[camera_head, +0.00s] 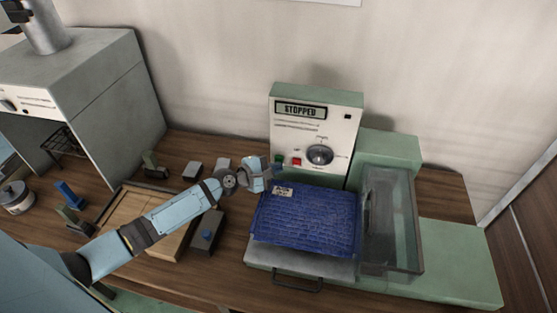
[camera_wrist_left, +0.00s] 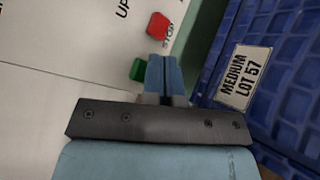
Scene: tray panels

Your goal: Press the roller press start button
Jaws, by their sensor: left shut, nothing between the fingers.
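The roller press control panel (camera_head: 335,130) is an upright pale face with a display reading STOPPED (camera_head: 301,110). A red button (camera_head: 296,161) sits low on it and shows in the left wrist view (camera_wrist_left: 158,26) above the letters STOP. The green button (camera_wrist_left: 138,69) is beside it, just left of my fingertips in that view. My left gripper (camera_head: 277,168) is shut and empty, with its fingers (camera_wrist_left: 164,74) close in front of the panel. I cannot tell whether they touch the panel or the green button. My right gripper is not in view.
A blue textured block (camera_head: 308,220) with a label MEDIUM LOT 57 (camera_wrist_left: 243,77) lies on the press bed, close beside my gripper. A clear guard (camera_head: 392,222) stands to its right. A wooden tray (camera_head: 135,205) and small blocks lie under and around my left arm.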

